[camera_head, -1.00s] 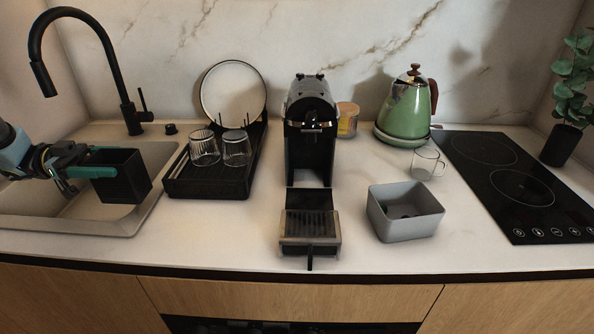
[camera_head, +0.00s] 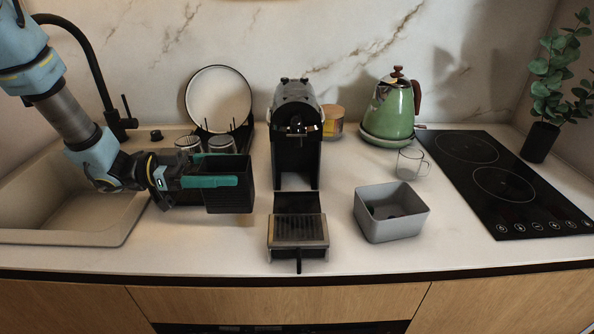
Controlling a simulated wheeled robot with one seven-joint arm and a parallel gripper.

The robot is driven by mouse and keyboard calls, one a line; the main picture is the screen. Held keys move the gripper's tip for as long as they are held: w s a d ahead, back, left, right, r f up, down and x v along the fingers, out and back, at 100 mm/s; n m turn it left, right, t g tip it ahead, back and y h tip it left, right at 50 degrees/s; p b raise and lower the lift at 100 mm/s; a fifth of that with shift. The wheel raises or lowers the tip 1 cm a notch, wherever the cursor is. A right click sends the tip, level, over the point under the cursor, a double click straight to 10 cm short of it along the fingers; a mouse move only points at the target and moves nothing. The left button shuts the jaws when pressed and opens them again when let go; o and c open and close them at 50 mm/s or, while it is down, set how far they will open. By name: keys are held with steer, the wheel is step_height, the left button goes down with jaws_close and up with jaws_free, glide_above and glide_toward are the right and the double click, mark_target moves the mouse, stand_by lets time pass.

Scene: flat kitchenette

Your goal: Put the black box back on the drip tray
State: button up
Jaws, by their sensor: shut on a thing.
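The black box (camera_head: 230,196) is an open-topped, dark container, held roughly upright in front of the dish rack. My gripper (camera_head: 215,181) comes in from the left and is shut on the box, with a green finger along its near side. The drip tray (camera_head: 299,229) is a slatted metal-topped tray on the counter in front of the black coffee machine (camera_head: 297,130). It lies to the right of the box and a little nearer the counter's front edge. The box is apart from the tray.
The dish rack (camera_head: 247,146) with a plate and glasses stands behind the box. A glass cup (camera_head: 411,163), green kettle (camera_head: 392,110) and black hob (camera_head: 500,184) are farther right. The sink (camera_head: 75,235) is at left.

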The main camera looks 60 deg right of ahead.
steer(key=x, duration=1.3)
steer(key=shift+s+d+b, duration=0.1)
steer(key=shift+s+b, duration=0.1)
steer(key=shift+b, duration=0.1)
steer(key=shift+s+d+f, duration=0.1)
steer(key=shift+f, duration=0.25)
steer(key=shift+f+b, duration=0.1)
steer(key=shift+b, duration=0.2)
steer(key=o, duration=1.4)
